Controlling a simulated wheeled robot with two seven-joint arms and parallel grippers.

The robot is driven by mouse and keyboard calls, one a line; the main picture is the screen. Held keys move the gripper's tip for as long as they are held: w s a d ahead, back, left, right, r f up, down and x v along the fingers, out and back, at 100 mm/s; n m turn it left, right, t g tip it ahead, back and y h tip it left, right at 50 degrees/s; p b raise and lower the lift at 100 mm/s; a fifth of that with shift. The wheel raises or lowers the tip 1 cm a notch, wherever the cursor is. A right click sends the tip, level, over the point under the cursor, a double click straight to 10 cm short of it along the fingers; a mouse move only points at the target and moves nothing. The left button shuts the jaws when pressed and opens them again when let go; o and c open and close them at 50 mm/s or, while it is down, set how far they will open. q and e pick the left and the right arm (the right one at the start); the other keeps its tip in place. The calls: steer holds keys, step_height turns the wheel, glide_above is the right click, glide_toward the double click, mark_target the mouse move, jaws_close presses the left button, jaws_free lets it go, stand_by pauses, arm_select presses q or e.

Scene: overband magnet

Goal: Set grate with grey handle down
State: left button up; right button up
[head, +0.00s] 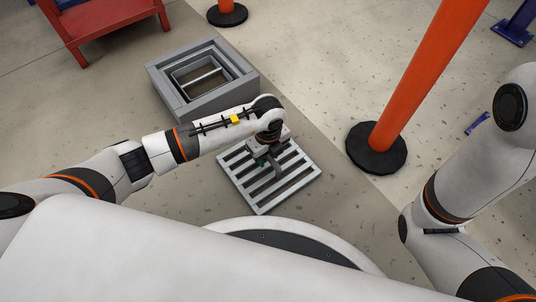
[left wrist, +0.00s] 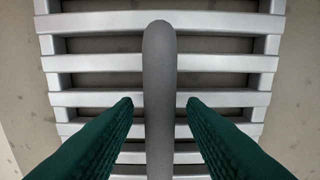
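The light grey slatted grate (head: 300,177) appears to lie flat on the floor in front of my base. Its slats (left wrist: 95,63) fill much of the left wrist view. Its grey handle (left wrist: 160,65) runs up the middle of that view, above the slats. My left gripper (head: 264,161) is over the grate in the head view. In the left wrist view its two green fingers (left wrist: 159,103) stand on either side of the handle, with a narrow gap on each side. In the head view the arm hides part of the grate and handle. My right gripper is out of view.
A grey rectangular frame (head: 169,93) with an opening stands on the floor beyond my left arm. An orange post (head: 415,75) on a black base (head: 377,158) stands right of the grate. A red stand (head: 108,31) is at the upper left.

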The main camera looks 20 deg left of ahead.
arm_select(q)
step_height(320, 180, up, 12)
steer(key=p, duration=0.9)
